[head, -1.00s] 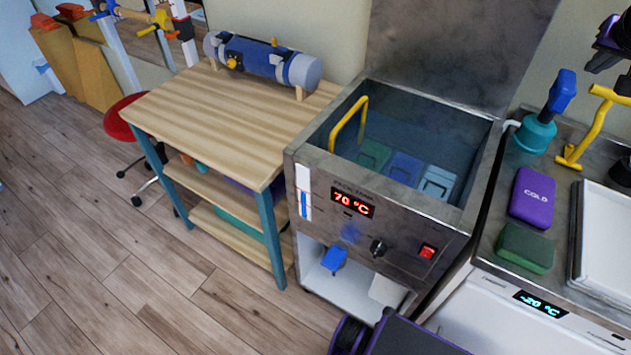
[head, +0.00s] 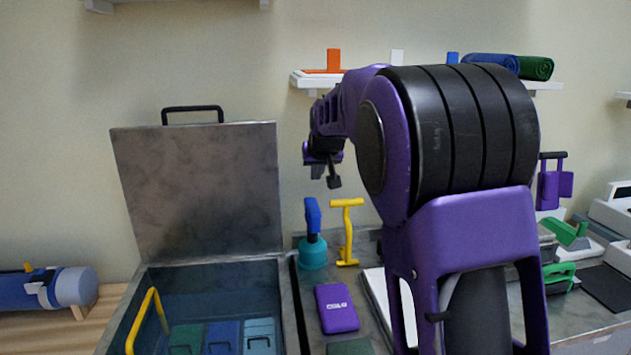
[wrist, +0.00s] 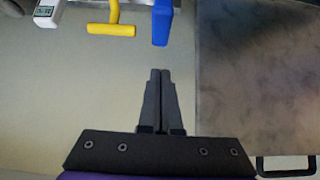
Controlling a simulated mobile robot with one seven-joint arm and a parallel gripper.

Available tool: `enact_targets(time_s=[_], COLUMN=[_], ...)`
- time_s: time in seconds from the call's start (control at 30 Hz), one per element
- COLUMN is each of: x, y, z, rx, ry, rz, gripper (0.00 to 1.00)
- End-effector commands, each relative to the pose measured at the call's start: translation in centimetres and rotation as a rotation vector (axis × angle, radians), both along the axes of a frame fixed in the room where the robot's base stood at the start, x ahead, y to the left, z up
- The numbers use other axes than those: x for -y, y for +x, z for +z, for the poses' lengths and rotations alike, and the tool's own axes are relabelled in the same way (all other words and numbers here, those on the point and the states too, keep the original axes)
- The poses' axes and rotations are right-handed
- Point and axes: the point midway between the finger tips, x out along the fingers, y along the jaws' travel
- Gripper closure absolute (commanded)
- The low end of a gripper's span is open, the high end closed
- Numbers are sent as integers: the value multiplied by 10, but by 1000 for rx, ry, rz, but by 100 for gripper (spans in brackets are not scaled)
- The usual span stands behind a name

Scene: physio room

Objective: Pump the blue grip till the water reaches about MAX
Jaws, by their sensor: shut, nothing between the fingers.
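The blue grip (head: 312,215) stands upright on top of a teal pump body (head: 313,253), on the counter just right of the open steel tank (head: 210,261). In the wrist view the blue grip (wrist: 162,22) lies beyond my fingertips, apart from them. My gripper (head: 332,178) is above the pump and a little to its right in the head view. Its two fingers (wrist: 160,72) are together and hold nothing. The tank's front with the water gauge is out of view now, so the water level against MAX cannot be read.
A yellow T-shaped handle (head: 346,230) stands close right of the pump. A purple cold pack (head: 336,307) lies in front of it. The tank's raised lid (head: 200,190) is to the left. A wall shelf (head: 310,80) is above. A yellow handle (head: 143,322) sticks up in the tank.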

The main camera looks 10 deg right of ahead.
Motion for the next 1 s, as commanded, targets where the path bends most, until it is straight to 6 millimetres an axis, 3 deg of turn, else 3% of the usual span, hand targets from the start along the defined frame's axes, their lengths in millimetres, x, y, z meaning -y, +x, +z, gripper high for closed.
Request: enact_targets(time_s=[0.4,0.63,1.0], x=[1,0,0], y=[59,57,57], z=[-63,-92,-97], rx=[-3,-2,0], ry=[-1,0,0], rz=[0,0,0], gripper=[100,100,100])
